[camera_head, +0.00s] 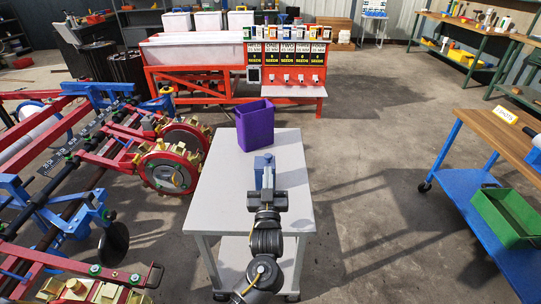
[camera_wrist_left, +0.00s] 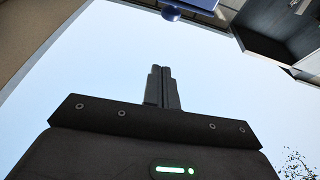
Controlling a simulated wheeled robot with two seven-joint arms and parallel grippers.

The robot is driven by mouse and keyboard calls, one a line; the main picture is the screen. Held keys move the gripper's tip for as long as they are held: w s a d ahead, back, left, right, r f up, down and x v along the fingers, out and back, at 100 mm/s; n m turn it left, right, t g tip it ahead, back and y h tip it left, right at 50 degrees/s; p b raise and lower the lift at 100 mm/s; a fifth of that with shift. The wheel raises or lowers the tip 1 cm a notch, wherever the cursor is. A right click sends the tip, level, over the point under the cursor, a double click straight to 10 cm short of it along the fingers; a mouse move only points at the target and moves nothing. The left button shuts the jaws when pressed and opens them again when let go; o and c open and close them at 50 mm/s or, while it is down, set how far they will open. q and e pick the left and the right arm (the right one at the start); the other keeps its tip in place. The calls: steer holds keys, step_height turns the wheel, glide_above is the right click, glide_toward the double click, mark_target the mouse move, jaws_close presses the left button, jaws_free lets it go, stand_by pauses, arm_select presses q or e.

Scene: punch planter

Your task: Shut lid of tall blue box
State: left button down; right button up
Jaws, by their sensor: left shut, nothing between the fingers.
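A small upright blue box (camera_head: 259,170) stands on the grey table (camera_head: 218,190), just beyond my left gripper. The gripper partly hides it, and I cannot tell how its lid sits. My left gripper (camera_head: 266,186) reaches in from the near edge of the table. In the left wrist view its two dark fingers (camera_wrist_left: 161,70) are together with nothing between them. A dark blue part with a round blue knob (camera_wrist_left: 171,13) shows at the top edge there, beyond the fingertips and apart from them. My right gripper is in neither view.
A tall purple, open-topped bin (camera_head: 256,127) stands farther back on the table. Red and blue farm machinery (camera_head: 110,150) crowds the left. A blue cart with a wooden top and green crate (camera_head: 508,216) stands right. The tabletop right of the gripper is clear.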

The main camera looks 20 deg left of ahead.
mark_target(267, 158)
arm_select(q)
steer(key=x, duration=0.9)
steer(key=shift+a+r, duration=0.15)
steer(key=f, duration=0.2)
steer(key=shift+w+f, duration=0.35)
steer(key=shift+f, duration=0.65)
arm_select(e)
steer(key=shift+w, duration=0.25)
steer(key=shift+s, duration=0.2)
arm_select(q)
steer(key=shift+a, duration=0.1)
